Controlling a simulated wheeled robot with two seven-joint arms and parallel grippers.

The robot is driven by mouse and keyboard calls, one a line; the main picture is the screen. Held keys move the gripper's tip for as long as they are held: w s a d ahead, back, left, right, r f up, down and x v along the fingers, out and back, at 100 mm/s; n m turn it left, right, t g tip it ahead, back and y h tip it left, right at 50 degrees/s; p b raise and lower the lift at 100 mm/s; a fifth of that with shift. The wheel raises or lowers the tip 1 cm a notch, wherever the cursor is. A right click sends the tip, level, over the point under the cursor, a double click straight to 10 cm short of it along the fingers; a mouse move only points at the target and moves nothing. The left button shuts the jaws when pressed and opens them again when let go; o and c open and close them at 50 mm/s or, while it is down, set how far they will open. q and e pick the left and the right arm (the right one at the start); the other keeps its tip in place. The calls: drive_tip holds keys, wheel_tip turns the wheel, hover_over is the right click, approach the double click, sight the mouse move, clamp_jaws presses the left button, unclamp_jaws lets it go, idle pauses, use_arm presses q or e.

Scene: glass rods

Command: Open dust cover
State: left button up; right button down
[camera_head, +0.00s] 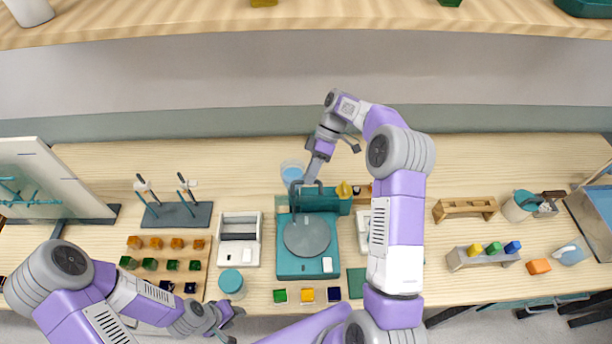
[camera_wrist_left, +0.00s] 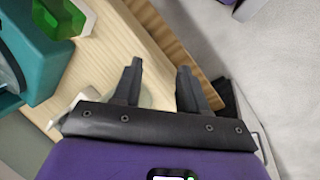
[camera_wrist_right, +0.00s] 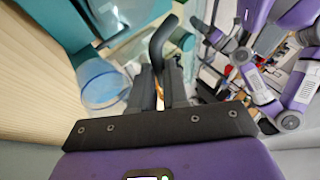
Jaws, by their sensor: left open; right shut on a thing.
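The teal base (camera_head: 290,268) has a round grey platter (camera_head: 306,236) and a white switch at its front right. The dust cover (camera_head: 330,207) appears as a teal panel, raised at the back edge of the base, with the platter uncovered. My right gripper (camera_head: 308,183) is at the top of the cover, shut on its dark handle. In the right wrist view the bent handle (camera_wrist_right: 160,40) rises between the fingers (camera_wrist_right: 160,85). My left gripper (camera_head: 230,322) is open and empty at the table's front edge, left of the base; its spread fingers (camera_wrist_left: 158,80) show in the left wrist view.
A clear blue beaker (camera_head: 291,172) stands close behind the cover, beside my right gripper. A white device (camera_head: 225,253) and a teal-lidded jar (camera_head: 231,282) stand left of the base. Colored blocks (camera_head: 307,295) lie in front. My right arm hides part of the right side.

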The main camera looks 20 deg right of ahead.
drive_tip(key=shift+w+d+f, duration=0.1)
drive_tip(key=shift+d+f, duration=0.1)
drive_tip(key=shift+f, duration=0.35)
drive_tip(key=c, duration=1.6)
unclamp_jaws()
drive_tip(key=o, duration=0.5)
drive_tip(key=shift+w, duration=0.25)
drive_tip(key=v, duration=0.7)
drive_tip(key=shift+w+d+r, duration=0.1)
drive_tip(key=shift+r, duration=0.2)
